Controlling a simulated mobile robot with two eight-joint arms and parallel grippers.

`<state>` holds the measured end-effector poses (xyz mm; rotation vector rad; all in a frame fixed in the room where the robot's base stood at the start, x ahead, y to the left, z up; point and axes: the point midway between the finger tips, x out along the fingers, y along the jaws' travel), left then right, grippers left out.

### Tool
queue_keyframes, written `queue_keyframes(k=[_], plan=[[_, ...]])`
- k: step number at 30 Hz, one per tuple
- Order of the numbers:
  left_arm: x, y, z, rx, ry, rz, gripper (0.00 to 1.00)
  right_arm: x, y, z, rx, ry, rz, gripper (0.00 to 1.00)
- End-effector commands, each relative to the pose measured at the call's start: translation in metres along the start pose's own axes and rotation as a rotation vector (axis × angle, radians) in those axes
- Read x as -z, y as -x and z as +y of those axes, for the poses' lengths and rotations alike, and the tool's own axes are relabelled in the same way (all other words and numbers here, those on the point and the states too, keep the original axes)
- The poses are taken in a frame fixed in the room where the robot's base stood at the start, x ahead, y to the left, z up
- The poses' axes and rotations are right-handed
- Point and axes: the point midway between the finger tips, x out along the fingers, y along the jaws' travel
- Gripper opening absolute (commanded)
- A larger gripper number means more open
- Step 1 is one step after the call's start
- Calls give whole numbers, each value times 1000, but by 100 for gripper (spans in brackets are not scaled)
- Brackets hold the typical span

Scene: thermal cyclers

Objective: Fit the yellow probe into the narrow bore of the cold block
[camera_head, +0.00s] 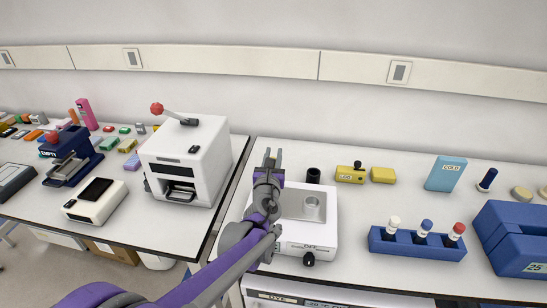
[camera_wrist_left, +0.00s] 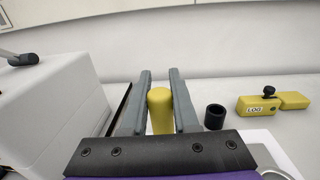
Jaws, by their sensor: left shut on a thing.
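In the head view the gripper hides the probe. A light blue block labelled COLD (camera_head: 446,175) lies at the back right of the bench, apart from the gripper. I cannot make out a bore in it. My right gripper is not in view.
The white device (camera_head: 310,240) carries a metal cup (camera_head: 312,208). Behind it stand a black cylinder (camera_head: 313,175) and a yellow LOG unit (camera_head: 350,175). A blue rack (camera_head: 400,246) with three capped tubes and a blue box (camera_head: 515,235) are right. A white machine (camera_head: 185,155) stands left.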

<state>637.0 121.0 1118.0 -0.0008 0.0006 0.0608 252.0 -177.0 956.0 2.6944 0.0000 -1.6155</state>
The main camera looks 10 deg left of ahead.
Motion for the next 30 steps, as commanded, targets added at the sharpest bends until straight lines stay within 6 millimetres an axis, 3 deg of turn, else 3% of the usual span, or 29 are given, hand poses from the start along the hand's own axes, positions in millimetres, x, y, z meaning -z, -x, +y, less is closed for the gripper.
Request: queue_keyframes(k=[7,8,12,23,30], plan=[[-2,-1,0,0,0,-2,0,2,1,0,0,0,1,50],[-2,-1,0,0,0,-2,33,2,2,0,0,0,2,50],[-2,-1,0,0,-1,-2,58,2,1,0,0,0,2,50],[-3,3,0,0,-1,-1,58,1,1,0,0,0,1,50],[-2,42,0,1,-1,-1,58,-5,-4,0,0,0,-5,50]])
